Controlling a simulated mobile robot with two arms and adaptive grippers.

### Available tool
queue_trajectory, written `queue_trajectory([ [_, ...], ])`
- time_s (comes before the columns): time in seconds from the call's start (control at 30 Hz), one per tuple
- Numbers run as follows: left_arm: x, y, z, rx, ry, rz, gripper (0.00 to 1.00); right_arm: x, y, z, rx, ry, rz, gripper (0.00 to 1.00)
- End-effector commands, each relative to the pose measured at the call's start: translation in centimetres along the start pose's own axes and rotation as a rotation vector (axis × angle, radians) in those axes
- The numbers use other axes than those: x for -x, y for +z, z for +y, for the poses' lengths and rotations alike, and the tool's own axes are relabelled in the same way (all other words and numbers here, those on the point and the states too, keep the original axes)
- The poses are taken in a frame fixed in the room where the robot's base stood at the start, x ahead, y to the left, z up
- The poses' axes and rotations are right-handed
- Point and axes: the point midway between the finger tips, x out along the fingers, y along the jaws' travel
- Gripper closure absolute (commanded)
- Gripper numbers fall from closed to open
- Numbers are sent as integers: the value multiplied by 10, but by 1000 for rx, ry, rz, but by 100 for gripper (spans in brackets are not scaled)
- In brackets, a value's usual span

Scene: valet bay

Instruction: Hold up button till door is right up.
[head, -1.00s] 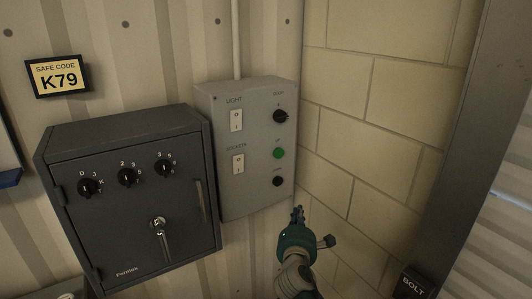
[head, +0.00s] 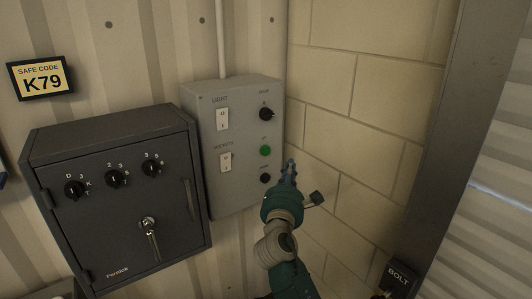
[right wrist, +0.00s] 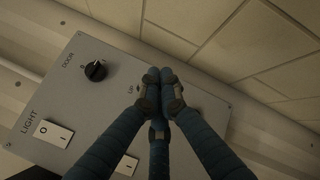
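The grey control panel (head: 243,180) is on the back wall, with a green button (head: 265,150) labelled UP between a black DOOR knob (head: 266,114) and a black button (head: 265,178). My right gripper (head: 290,165) is just right of the buttons, fingers together and empty, pointing up. In the right wrist view the shut fingers (right wrist: 160,78) cover the area of the green button, which is hidden; contact cannot be told. A slatted surface (head: 500,225), possibly the door, shows at the right edge with a bright line across it. My left gripper is out of view.
A dark safe (head: 125,245) with several dials stands left of the panel. A safe code sign (head: 40,78) hangs above it. A pale block wall (head: 390,105) lies close on the right, then a metal post (head: 450,130) and a BOLT box (head: 398,276).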

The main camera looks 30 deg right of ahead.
Motion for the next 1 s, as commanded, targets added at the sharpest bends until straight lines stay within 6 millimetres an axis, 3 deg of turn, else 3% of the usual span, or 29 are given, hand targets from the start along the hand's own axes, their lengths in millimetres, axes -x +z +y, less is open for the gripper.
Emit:
queue_trajectory([
  [0.43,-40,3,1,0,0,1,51,-40,-33,28,-3,2,0,100],
  [0.7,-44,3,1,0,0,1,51,-56,-41,41,-1,1,0,100],
  [1.0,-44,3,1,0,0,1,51,-58,-42,43,-1,0,0,100],
])
